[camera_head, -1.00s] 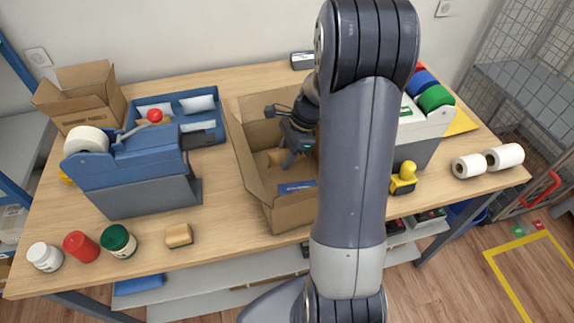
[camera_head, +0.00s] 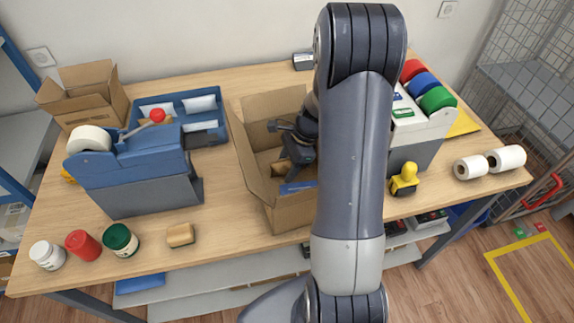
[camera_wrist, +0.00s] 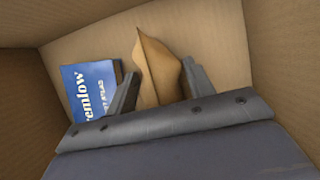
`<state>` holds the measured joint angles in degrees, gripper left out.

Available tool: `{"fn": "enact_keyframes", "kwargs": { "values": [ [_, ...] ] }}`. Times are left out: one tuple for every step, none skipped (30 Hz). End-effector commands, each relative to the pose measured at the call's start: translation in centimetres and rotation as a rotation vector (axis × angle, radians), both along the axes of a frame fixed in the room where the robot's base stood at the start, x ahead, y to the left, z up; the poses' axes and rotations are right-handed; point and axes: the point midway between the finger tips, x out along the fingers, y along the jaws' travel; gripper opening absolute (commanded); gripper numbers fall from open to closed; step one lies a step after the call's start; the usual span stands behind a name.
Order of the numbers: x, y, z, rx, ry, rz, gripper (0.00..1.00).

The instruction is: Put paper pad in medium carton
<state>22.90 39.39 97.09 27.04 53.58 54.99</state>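The paper pad (camera_wrist: 158,72) is a brown, folded paper piece with a pointed top. In the wrist view it sits between the two fingers of my gripper (camera_wrist: 160,68), with both fingertips at its sides. The gripper looks shut on it. In the head view my gripper (camera_head: 292,170) is down inside the open brown carton (camera_head: 257,185), which I take as the medium carton. My arm hides the carton's right side. A blue book with white lettering (camera_wrist: 90,88) lies in the carton, left of the pad. Whether the pad touches the carton floor is unclear.
A blue tape dispenser (camera_head: 130,175) and a blue tray (camera_head: 212,132) stand left of the carton. A smaller open carton (camera_head: 88,112) is at the back left. A yellow-handled stamp (camera_head: 404,180) is at the right. Jars and a tan block (camera_head: 180,235) line the front edge.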

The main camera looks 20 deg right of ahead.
Motion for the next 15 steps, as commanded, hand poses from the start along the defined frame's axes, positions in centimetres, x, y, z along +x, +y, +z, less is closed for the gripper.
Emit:
{"fn": "enact_keyframes", "kwargs": {
  "values": [
    [0.0, 0.0, 0.0, 0.0, 0.0, 0.0, 0.54],
    [0.0, 0.0, 0.0, 0.0, 0.0, 0.0, 0.54],
    [0.0, 0.0, 0.0, 0.0, 0.0, 0.0, 0.54],
    [0.0, 0.0, 0.0, 0.0, 0.0, 0.0, 0.54],
    [0.0, 0.0, 0.0, 0.0, 0.0, 0.0, 0.54],
    [0.0, 0.0, 0.0, 0.0, 0.0, 0.0, 0.54],
    [0.0, 0.0, 0.1, 0.0, 0.0, 0.0, 0.54],
    [0.0, 0.0, 0.1, 0.0, 0.0, 0.0, 0.54],
    [0.0, 0.0, 0.3, 0.0, -0.001, 0.0, 0.54],
    [0.0, 0.0, 0.5, 0.0, -0.001, 0.0, 0.54],
    [0.0, -0.1, 0.7, 0.0, -0.002, -0.001, 0.54],
    [0.0, -0.3, 1.0, 0.0, -0.003, 0.0, 0.54],
    [0.0, -0.5, 1.4, 0.0, -0.005, -0.002, 0.54],
    [0.0, -0.7, 1.9, -0.001, -0.005, -0.003, 0.54],
    [0.0, -1.0, 2.6, -0.002, -0.006, -0.004, 0.54]
  ]
}}
